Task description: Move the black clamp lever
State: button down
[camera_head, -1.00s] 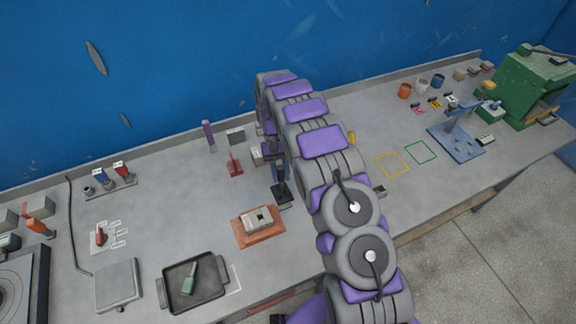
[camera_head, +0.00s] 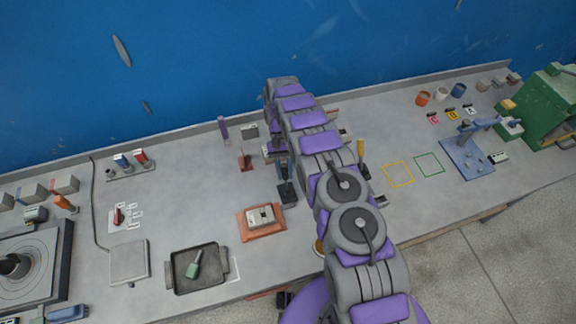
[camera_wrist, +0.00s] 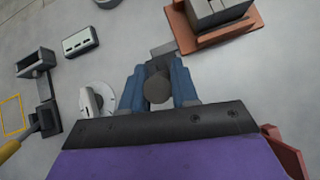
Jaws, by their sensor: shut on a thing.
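The black clamp lever (camera_head: 287,190) stands on a dark base on the grey bench, just behind the orange-brown block. In the wrist view its round dark end (camera_wrist: 158,88) sits between the two blue fingers of my gripper (camera_wrist: 158,92), which is shut on it. In the head view my gripper (camera_head: 282,170) comes down onto the lever from above, and my arm hides part of the area beside it. The lever's exact tilt is hard to tell.
The orange-brown block (camera_head: 262,236) carries a grey box close in front of the lever. A red stand (camera_head: 245,161) is to the left. A white dial (camera_wrist: 96,100) lies nearby. A dark tray (camera_head: 182,289) with a green tool lies front left; bench between is clear.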

aim_at(284, 165)
jog(key=shift+w, duration=0.1)
dwell(0.5)
jog(key=c, duration=0.9)
grip_release()
jog(key=shift+a, duration=0.1)
jog(key=shift+p, duration=0.3)
notch_tip(284, 165, up, 4)
jog(key=p, duration=0.4)
jog(key=shift+f+p, duration=0.2)
jog(key=shift+p, duration=0.15)
jog(key=shift+s+f, duration=0.1)
jog(key=shift+s, duration=0.45)
jog(key=shift+s+d+r+b, duration=0.3)
jog(key=shift+s+d, duration=0.5)
jog(key=shift+s, duration=1.55)
jog(key=shift+s+d+r+b, duration=0.15)
jog(key=shift+s+d+b, duration=0.45)
jog(key=shift+s, duration=1.8)
jog(key=shift+s+d+r+b, duration=0.2)
jog(key=shift+s+d, duration=0.75)
jog(key=shift+s, duration=1.4)
